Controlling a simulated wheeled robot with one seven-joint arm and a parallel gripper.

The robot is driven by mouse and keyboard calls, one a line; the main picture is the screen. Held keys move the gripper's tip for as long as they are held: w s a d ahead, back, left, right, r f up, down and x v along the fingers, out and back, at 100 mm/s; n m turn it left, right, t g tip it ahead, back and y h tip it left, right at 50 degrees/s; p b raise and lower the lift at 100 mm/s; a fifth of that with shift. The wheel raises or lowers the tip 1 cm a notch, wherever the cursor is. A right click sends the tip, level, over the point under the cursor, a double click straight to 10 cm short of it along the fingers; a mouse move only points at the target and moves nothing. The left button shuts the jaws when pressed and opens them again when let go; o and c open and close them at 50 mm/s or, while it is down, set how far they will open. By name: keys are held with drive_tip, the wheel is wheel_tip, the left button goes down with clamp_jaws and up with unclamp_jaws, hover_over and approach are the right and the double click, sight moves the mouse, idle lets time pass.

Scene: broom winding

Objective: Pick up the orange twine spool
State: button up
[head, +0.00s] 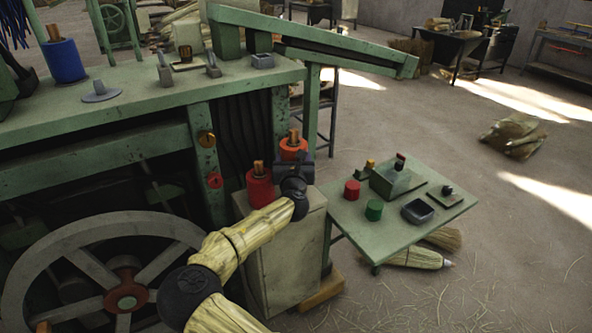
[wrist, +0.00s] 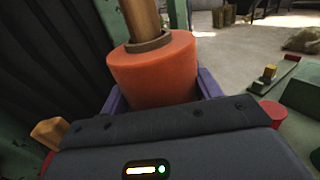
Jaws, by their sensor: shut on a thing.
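The orange twine spool (head: 294,147) stands on the beige cabinet, with a wooden peg sticking up from its top. In the wrist view the orange spool (wrist: 152,68) sits upright between the two purple-blue fingers of my gripper (wrist: 158,95). My gripper (head: 293,163) is shut on the spool's sides. The spool's lower part is hidden behind the gripper body, so I cannot tell whether it touches the cabinet top.
A red spool (head: 260,187) stands close to my gripper's left on the beige cabinet (head: 287,260). A green side table (head: 345,215) at right holds a small red spool (head: 352,190), a green one (head: 374,210) and a dark tray (head: 417,211). The green machine bench (head: 150,105) is at left.

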sight(293, 147)
drive_tip(key=shift+r, duration=1.55)
drive_tip(key=shift+w, duration=0.1)
